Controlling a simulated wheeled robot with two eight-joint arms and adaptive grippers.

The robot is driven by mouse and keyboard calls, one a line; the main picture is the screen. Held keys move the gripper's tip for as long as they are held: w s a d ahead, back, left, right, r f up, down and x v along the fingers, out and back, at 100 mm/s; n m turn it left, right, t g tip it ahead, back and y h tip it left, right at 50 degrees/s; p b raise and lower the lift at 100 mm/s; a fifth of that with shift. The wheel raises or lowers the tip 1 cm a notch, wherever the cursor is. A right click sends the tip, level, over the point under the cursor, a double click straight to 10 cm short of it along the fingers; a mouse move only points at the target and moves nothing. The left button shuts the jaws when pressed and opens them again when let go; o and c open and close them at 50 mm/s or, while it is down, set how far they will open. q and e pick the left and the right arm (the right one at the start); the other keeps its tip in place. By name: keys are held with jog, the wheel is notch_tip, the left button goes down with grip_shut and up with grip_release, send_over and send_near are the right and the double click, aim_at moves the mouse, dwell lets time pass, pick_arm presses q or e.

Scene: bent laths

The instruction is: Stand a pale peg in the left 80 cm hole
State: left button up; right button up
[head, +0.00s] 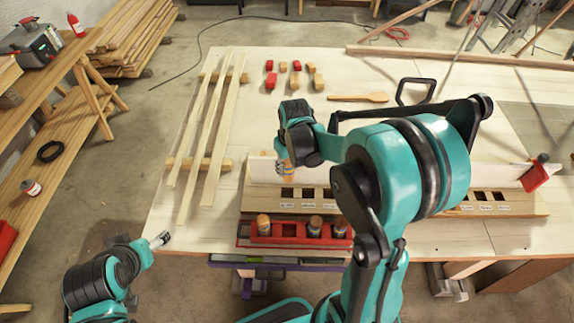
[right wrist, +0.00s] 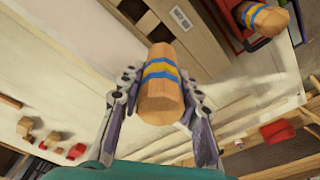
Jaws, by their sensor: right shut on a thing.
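My right gripper (head: 287,160) is shut on a pale wooden peg with blue and yellow bands (head: 287,172). In the right wrist view the peg (right wrist: 160,88) sits between both fingers. It is held near the left end of the hole board (head: 268,203), beside its dark square holes (head: 308,193). More holes (head: 482,196) show right of my arm, which hides the board's middle. The labels are too small to read, so I cannot tell which hole is 80 cm. My left gripper (head: 160,240) is apart, near the table's front left edge; its jaw state is unclear.
A red rack (head: 290,240) with several pegs stands in front of the board. A white upright strip (head: 262,170) runs behind the holes, with a red clamp (head: 536,175) at right. Long laths (head: 212,130) lie at left; small blocks (head: 295,80) and a wooden spoon (head: 360,97) lie behind.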

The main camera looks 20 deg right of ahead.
aim_at(287, 178)
jog(key=shift+w, duration=0.35)
jog(key=shift+w+f, duration=0.1)
jog(key=shift+f, duration=0.1)
jog(key=shift+f+b, duration=0.75)
notch_tip(287, 178, down, 5)
jog(key=b, duration=0.3)
jog(key=shift+f+b, duration=0.15)
jog(key=shift+b, duration=0.25)
pick_arm(q)
notch_tip(287, 178, down, 7)
jog(key=b, duration=0.1)
jog(key=shift+w+r, duration=0.2)
jog(key=shift+w, duration=0.15)
pick_arm(e)
jog(key=shift+f, duration=0.7)
pick_arm(q)
jog(key=shift+f+b, duration=1.3)
jog(key=shift+b, duration=0.1)
pick_arm(e)
jog(key=shift+f, duration=1.45)
jog(key=o, duration=1.3)
jog(key=shift+c, duration=0.2)
